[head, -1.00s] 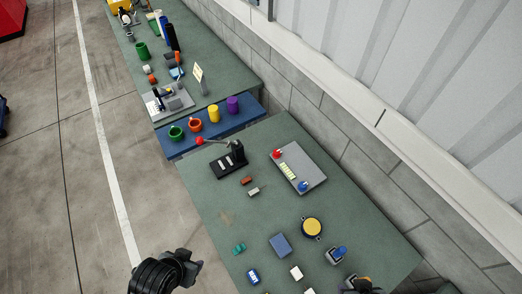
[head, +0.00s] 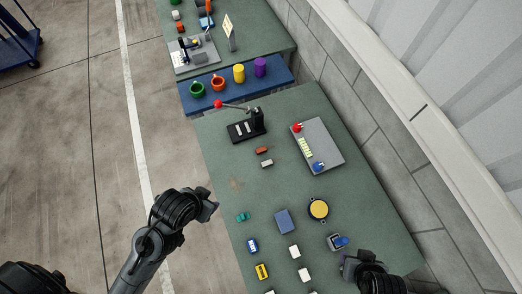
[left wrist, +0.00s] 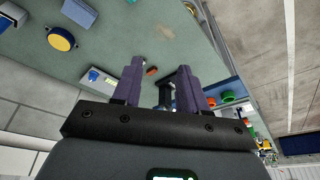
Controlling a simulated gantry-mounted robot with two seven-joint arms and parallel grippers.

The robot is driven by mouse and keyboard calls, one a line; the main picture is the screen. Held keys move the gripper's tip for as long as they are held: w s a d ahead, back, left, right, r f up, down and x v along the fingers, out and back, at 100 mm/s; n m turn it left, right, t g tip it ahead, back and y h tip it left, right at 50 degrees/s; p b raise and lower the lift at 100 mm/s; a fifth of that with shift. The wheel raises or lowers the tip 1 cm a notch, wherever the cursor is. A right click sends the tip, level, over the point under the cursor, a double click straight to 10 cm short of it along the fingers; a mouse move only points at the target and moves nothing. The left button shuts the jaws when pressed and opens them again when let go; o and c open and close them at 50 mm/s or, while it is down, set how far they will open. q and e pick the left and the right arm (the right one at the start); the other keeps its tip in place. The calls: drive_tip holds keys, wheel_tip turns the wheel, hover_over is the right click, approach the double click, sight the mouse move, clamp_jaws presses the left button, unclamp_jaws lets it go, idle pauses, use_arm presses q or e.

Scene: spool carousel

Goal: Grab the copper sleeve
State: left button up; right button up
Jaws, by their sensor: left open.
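No thing in view is clearly a copper sleeve. A small reddish-brown block (head: 262,150) lies on the green table (head: 215,150), beside a small pale grey block (head: 267,163). A reddish-brown piece, likely the same block, shows between the fingers in the left wrist view (left wrist: 151,71). My left gripper (head: 210,205) is near the table's left edge, apart from these pieces. Its two purple fingers (left wrist: 158,75) are spread and empty. My right gripper (head: 350,268) is at the table's lower right; its fingers are too small to read.
A black stand with a red-knobbed lever (head: 246,130) is at the table's far end. A grey panel (head: 318,146) lies right of it. A blue block (head: 284,221), yellow round button (head: 318,209) and several small blocks occupy the near part. A wall runs along the right.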

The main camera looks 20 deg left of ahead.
use_arm(q)
drive_tip(key=shift+o, duration=1.2)
drive_tip(key=shift+w, duration=0.1)
